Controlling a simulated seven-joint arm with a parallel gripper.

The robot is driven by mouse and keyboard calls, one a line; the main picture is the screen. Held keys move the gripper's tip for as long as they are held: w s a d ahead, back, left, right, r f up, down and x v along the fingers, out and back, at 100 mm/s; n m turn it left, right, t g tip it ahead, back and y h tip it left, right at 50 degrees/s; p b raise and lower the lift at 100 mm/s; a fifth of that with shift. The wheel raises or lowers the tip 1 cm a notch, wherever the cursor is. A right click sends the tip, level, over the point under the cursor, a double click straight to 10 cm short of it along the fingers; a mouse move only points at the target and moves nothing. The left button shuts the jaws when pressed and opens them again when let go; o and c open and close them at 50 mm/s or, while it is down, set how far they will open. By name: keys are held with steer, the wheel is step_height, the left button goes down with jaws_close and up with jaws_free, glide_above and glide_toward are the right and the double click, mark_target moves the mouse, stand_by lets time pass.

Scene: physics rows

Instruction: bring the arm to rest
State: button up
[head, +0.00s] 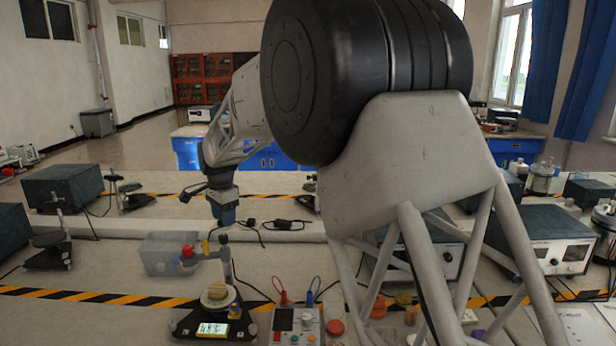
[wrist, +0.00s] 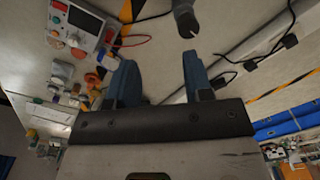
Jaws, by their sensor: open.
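My arm reaches out over the bench in the head view, and its large dark joint and pale links fill the middle and right. My gripper (head: 227,218) points down above the bench, a little above and to the right of a clear plastic box. In the wrist view my gripper (wrist: 158,68) shows two blue fingers apart, with nothing between them. Seen from the head, the gap between the fingers is too small to make out.
A clear box (head: 163,257) holds red and blue items. A scale (head: 212,328) with a round object on its pan stands nearer. A control panel (head: 296,328) with cables is beside it. Several dark instrument boxes (head: 63,186) line the bench. Striped tape (head: 120,298) crosses it.

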steer(key=s+d+r+n, duration=0.1)
steer(key=s+d+r, duration=0.2)
steer(key=s+d, duration=0.5)
steer(key=s+d+r+n+t, duration=0.1)
steer(key=s+d+r+n, duration=0.3)
steer(key=d, duration=0.7)
steer(key=s+d+r+m, duration=0.1)
steer(key=s+d+r, duration=0.1)
steer(key=s+d, duration=0.65)
steer(key=s+d+f+n, duration=0.1)
steer(key=s+d+f, duration=0.1)
steer(key=s+d, duration=0.3)
steer(key=s+d+f+n, duration=0.2)
steer(key=s+d, duration=0.3)
steer(key=s, duration=0.8)
steer(key=s+d+f+n+t, duration=0.1)
steer(key=s+d+f, duration=0.2)
steer(key=s, duration=0.6)
steer(key=d, duration=0.2)
steer(key=shift+s+d+n, duration=0.3)
steer(key=shift+s+d, duration=0.1)
